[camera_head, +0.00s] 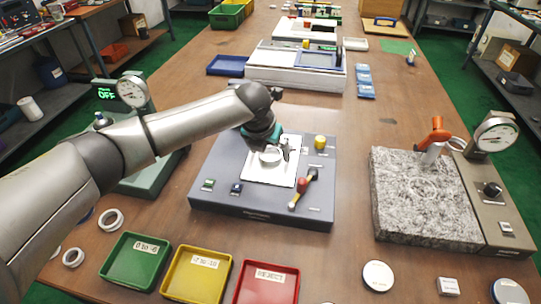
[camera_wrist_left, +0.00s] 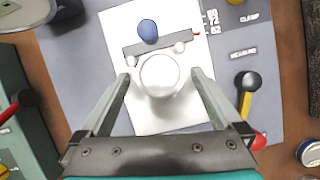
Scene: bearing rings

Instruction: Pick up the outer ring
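A pale, round ring (camera_head: 270,157) sits on the white plate of the grey measuring device, below my left gripper (camera_head: 272,150). In the left wrist view the ring (camera_wrist_left: 160,75) lies between the spread fingertips of my left gripper (camera_wrist_left: 160,78), against two small pegs of a grey bar. Gaps show on both sides, so the fingers are open and not on it. More metal rings lie at the left of the table, one at the front of them (camera_head: 73,257) and one beside the green tray (camera_head: 110,220). My right gripper is not in view.
The grey device (camera_head: 230,192) carries a red-tipped lever (camera_head: 301,187) and a yellow knob (camera_head: 320,142). Green (camera_head: 136,262), yellow (camera_head: 197,274) and red (camera_head: 266,284) trays stand in front. A granite block (camera_head: 425,195) with a dial gauge (camera_head: 495,136) stands at right.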

